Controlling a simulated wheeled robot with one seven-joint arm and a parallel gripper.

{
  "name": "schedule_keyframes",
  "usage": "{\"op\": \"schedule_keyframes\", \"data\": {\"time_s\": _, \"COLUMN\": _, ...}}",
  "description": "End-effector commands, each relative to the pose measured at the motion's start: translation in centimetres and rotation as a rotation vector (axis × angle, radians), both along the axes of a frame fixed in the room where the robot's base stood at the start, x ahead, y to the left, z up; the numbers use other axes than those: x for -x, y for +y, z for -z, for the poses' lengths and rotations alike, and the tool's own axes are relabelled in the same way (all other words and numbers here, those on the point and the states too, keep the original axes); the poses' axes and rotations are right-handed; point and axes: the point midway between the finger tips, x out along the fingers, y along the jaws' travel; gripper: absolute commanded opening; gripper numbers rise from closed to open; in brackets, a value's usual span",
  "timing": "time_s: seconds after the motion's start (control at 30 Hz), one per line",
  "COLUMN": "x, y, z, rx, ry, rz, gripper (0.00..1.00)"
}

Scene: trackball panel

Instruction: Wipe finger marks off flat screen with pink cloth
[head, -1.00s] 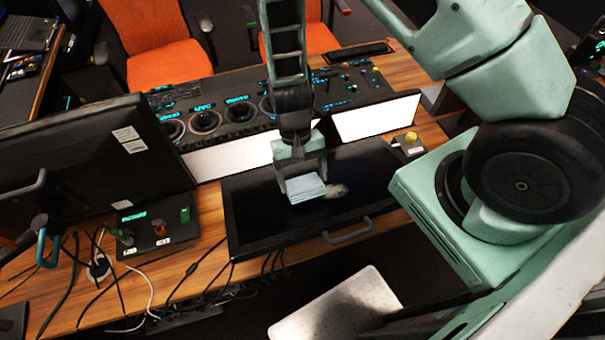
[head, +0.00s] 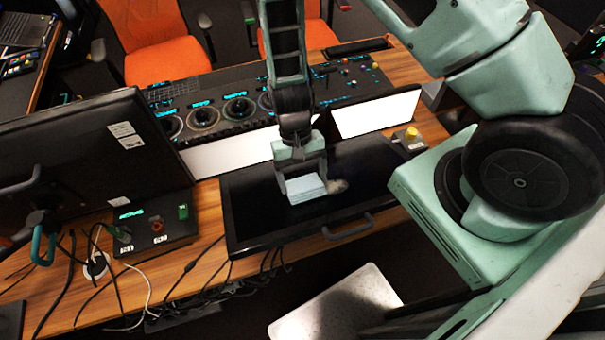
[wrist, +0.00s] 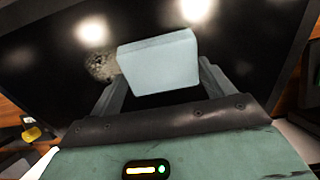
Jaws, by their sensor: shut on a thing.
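The flat screen (head: 258,215) is black and lies face up on the wooden desk. A pale grey smudge (head: 338,186) marks its surface, and the smudge also shows in the wrist view (wrist: 101,66). The cloth (head: 307,190) looks pale blue rather than pink, like a folded pad. My gripper (head: 304,180) is shut on the cloth and holds it low over the middle of the screen, just left of the smudge. The wrist view shows the cloth (wrist: 160,64) between the two fingers. I cannot tell whether the cloth touches the glass.
A black monitor (head: 85,165) stands at the left, with a small control box (head: 150,228) and loose cables before it. A trackball panel (head: 215,115) and white upright panels (head: 375,115) stand behind the screen. A yellow-knobbed unit (head: 411,138) sits at its right.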

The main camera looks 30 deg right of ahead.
Motion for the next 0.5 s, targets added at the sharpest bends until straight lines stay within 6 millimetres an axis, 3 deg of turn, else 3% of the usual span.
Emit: {"op": "schedule_keyframes", "data": {"time_s": 0.5, "x": 0.29, "y": -0.23, "z": 0.57, "rx": 0.000, "ry": 0.001, "rz": 0.000, "gripper": 0.63}}
